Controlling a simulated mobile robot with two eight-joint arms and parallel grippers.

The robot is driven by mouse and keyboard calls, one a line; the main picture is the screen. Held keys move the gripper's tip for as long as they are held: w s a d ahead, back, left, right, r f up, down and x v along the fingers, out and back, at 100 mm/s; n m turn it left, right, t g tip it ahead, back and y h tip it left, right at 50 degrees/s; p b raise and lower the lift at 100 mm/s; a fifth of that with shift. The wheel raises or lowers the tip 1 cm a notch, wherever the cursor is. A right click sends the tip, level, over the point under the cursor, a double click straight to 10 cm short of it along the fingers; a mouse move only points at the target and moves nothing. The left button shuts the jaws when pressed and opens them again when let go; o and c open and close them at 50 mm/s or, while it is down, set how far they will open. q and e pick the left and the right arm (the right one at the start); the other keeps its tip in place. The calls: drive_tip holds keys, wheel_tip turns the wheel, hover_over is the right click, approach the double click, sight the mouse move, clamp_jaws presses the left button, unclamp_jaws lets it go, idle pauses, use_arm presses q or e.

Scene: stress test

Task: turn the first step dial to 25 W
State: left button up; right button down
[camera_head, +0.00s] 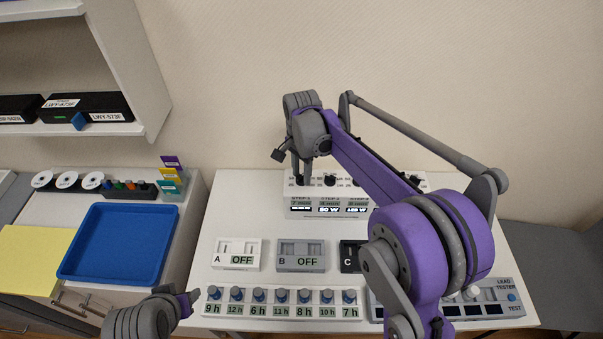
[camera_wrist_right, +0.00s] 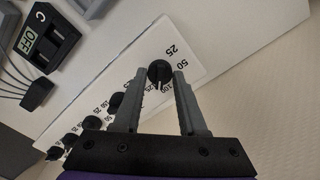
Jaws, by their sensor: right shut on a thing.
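The white step panel (camera_head: 300,207) stands at the back of the white table, with black dials on its sloped top and STEP 1, STEP 2 and STEP 3 labels on its front. My right gripper (camera_head: 302,180) reaches down onto the first step dial at the panel's left end. In the right wrist view the round black dial (camera_wrist_right: 159,71) sits between the fingertips of my right gripper (camera_wrist_right: 160,80), which is shut on it. Marks 25, 50 and 100 lie around the dial; its exact setting is unclear. My left gripper (camera_head: 186,302) shows only partly at lower left.
Switch boxes A (camera_head: 222,254), B (camera_head: 300,256) and C (camera_head: 350,257) stand in front of the panel. A row of blue-knobbed timers (camera_head: 280,310) lies nearer, beside a lead tester (camera_head: 500,296). A blue tray (camera_head: 118,243) lies on the left counter.

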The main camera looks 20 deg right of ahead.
drive_tip(key=n, duration=0.3)
drive_tip(key=shift+n, duration=0.4)
drive_tip(key=n+b, duration=0.1)
drive_tip(key=n, duration=0.2)
drive_tip(key=shift+n, duration=0.3)
drive_tip(key=n, duration=0.3)
drive_tip(key=shift+n, duration=0.3)
drive_tip(key=n, duration=0.4)
drive_tip(key=shift+n, duration=0.3)
drive_tip(key=n, duration=0.3)
drive_tip(key=shift+n+b, duration=0.3)
drive_tip(key=shift+b, duration=0.05)
drive_tip(key=n, duration=0.4)
drive_tip(key=shift+n, duration=0.3)
drive_tip(key=n, duration=0.3)
drive_tip(key=shift+n, duration=0.3)
use_arm(q)
drive_tip(key=shift+s+f, duration=0.3)
drive_tip(key=shift+f, duration=0.45)
drive_tip(key=shift+s+f, duration=0.25)
drive_tip(key=shift+f, duration=0.5)
use_arm(e)
drive_tip(key=shift+n, duration=2)
